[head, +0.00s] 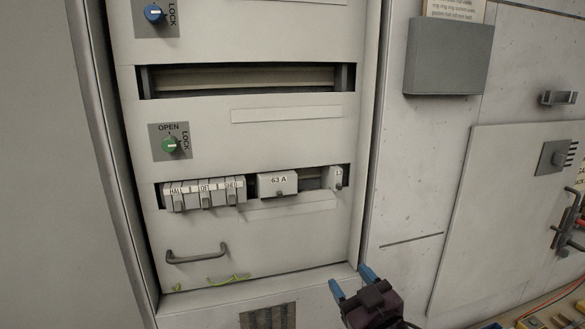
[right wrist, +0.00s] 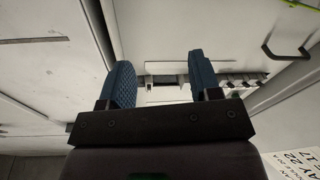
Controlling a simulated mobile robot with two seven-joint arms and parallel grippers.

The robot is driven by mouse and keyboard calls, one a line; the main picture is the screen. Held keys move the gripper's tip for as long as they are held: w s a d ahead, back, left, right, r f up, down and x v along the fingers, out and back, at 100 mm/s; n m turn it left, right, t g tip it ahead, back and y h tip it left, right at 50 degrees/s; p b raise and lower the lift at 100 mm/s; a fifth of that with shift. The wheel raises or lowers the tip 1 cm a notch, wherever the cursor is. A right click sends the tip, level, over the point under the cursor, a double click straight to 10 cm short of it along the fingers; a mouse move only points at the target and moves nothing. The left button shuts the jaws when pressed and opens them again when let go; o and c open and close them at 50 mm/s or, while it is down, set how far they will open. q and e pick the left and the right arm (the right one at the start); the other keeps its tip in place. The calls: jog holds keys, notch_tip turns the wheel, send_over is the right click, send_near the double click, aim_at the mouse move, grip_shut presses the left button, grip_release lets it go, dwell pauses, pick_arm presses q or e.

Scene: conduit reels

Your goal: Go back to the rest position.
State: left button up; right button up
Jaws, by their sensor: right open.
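My right gripper (head: 354,285) is at the bottom of the head view, in front of the lower right part of the electrical cabinet (head: 265,135). Its two blue fingers are spread apart with nothing between them. In the right wrist view the gripper (right wrist: 160,80) also shows open and empty, with the cabinet's breaker row behind its fingers. My left gripper is not in view.
The cabinet has a blue knob (head: 154,13), a green knob (head: 170,145), a row of breakers (head: 205,194), a 63 A block (head: 278,184) and a handle (head: 197,255). A grey box (head: 449,57) and a panel door (head: 500,215) are on the right. Coloured items (head: 545,318) lie low at right.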

jog(key=s+d+f+m+g+h+p, duration=0.1)
jog(key=s+d+f+m+g+h, duration=0.15)
jog(key=s+d+f, duration=0.6)
jog(key=s+d+f+m+g+h+p, duration=0.1)
jog(key=s+d+f+m+g+h, duration=0.25)
jog(key=s+f, duration=0.7)
jog(key=s+d+f+h, duration=0.1)
jog(key=s+d+f, duration=0.3)
jog(key=s+f, duration=0.3)
jog(key=s, duration=0.2)
jog(key=shift+s+d+f+g, duration=0.15)
jog(key=shift+s+f+g, duration=0.05)
jog(key=shift+s+g, duration=0.2)
jog(key=shift+w, duration=0.1)
jog(key=shift+c, duration=1.4)
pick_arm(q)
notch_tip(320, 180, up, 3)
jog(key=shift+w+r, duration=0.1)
